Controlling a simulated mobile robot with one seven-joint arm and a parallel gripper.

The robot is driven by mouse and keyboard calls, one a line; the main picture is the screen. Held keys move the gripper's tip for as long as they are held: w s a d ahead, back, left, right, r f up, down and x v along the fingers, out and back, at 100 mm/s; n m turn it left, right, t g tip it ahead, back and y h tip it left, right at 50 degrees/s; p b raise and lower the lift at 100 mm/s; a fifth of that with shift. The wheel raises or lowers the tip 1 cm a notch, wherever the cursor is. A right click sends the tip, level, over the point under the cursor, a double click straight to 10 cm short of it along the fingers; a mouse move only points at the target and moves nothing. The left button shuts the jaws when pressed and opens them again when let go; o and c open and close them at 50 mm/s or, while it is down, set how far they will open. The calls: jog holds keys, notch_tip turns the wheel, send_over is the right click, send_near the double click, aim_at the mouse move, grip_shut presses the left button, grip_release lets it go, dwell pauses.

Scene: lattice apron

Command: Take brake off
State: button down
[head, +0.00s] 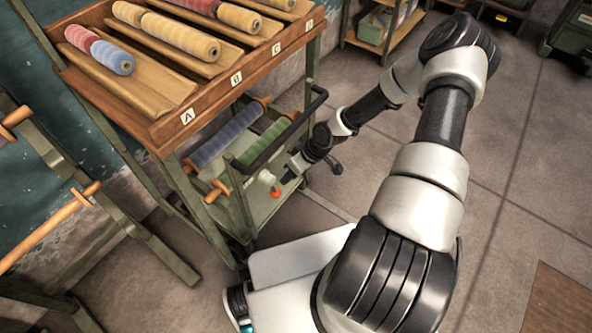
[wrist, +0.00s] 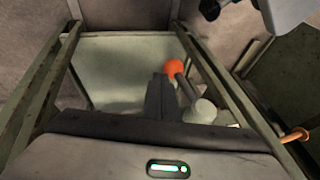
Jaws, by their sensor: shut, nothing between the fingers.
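The brake looks to be a short grey lever with an orange ball knob (head: 275,191) and a pale round hub (wrist: 204,110), low at the near side of a green-framed rack. In the wrist view the orange knob (wrist: 174,68) lies just right of my fingertips, and the lever slants from it down right to the hub. My gripper (head: 286,180) is shut and empty, beside the knob. In the wrist view my dark fingers (wrist: 160,95) point toward the rack's lower shelf. I cannot tell whether they touch the lever.
The rack's wooden top (head: 187,117) has trays marked A to D with red, blue and yellow spools. Blue (head: 230,135) and green (head: 262,145) rolls hang below. Rack posts and a dark handle bar (head: 290,130) stand close around my gripper. Floor at right is open.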

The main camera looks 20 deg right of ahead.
jog(key=shift+s+a+f, duration=0.25)
jog(key=shift+a+f, duration=0.45)
jog(key=shift+a, duration=0.05)
